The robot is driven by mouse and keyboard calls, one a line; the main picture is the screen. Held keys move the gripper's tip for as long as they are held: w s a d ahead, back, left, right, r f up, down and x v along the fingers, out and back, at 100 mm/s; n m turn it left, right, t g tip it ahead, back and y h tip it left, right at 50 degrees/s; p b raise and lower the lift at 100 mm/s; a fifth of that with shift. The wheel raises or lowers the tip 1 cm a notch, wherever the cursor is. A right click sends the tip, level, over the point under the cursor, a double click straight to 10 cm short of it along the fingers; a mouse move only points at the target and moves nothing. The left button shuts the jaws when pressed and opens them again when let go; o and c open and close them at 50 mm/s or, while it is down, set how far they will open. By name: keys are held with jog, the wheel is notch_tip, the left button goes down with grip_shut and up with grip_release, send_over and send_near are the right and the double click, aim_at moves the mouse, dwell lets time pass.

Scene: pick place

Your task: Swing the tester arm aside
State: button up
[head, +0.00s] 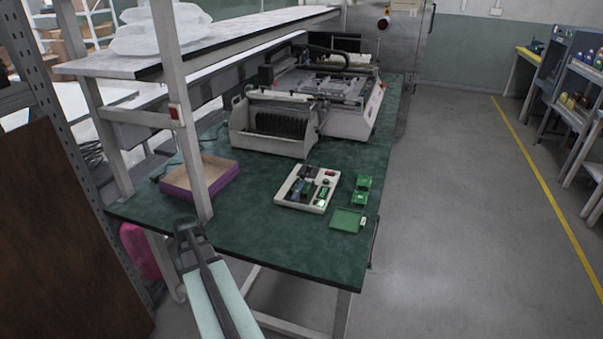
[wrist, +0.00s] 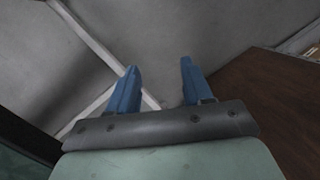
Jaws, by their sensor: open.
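A white tester tray or board (head: 290,203) with several small dark, green and red parts lies on the green bench top. I cannot make out which part of it is a swinging arm. A green part (head: 362,190) and a flat green board (head: 346,220) lie just right of it. My gripper (wrist: 159,66) has two blue fingers, spread apart with nothing between them. In the wrist view it faces grey floor and a pale bench strut, away from the tester. In the head view my arm shows at the lower left, in front of the bench's front edge; the fingers are hidden there.
The green bench (head: 280,245) carries a shelf post (head: 181,120), a purple-sided open box (head: 178,190) and a large machine (head: 335,98) behind. A brown panel (head: 60,240) stands at left, close to my gripper in the wrist view (wrist: 275,105). Floor at right is clear.

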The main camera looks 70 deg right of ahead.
jog(key=shift+m+t+h, duration=0.5)
jog(key=shift+m+t, duration=0.1)
jog(key=shift+m, duration=0.2)
jog(key=s+d+r, duration=0.1)
jog(key=d+r, duration=0.3)
jog(key=s+d+r, duration=0.1)
jog(key=d+r, duration=0.3)
jog(key=d, duration=0.1)
jog(key=s+d+r, duration=0.1)
jog(key=d+r, duration=0.3)
jog(key=d, duration=0.1)
jog(key=shift+s+r, duration=0.3)
jog(key=shift+r, duration=0.1)
jog(key=s+d+r+m+g+h, duration=0.1)
jog(key=s+d+r, duration=0.4)
jog(key=d, duration=0.6)
jog(key=s+d+r+m+h, duration=0.1)
jog(key=s+d+r+m, duration=0.15)
jog(key=d+r, duration=0.55)
jog(key=s+d+r+m+g+h, duration=0.1)
jog(key=s+d+r, duration=0.3)
jog(key=d, duration=0.9)
jog(key=x, duration=0.9)
jog(key=a+x, duration=0.1)
jog(key=x, duration=0.3)
jog(key=shift+d+f, duration=0.1)
jog(key=shift+f, duration=0.35)
jog(key=shift+c, duration=0.2)
grip_shut()
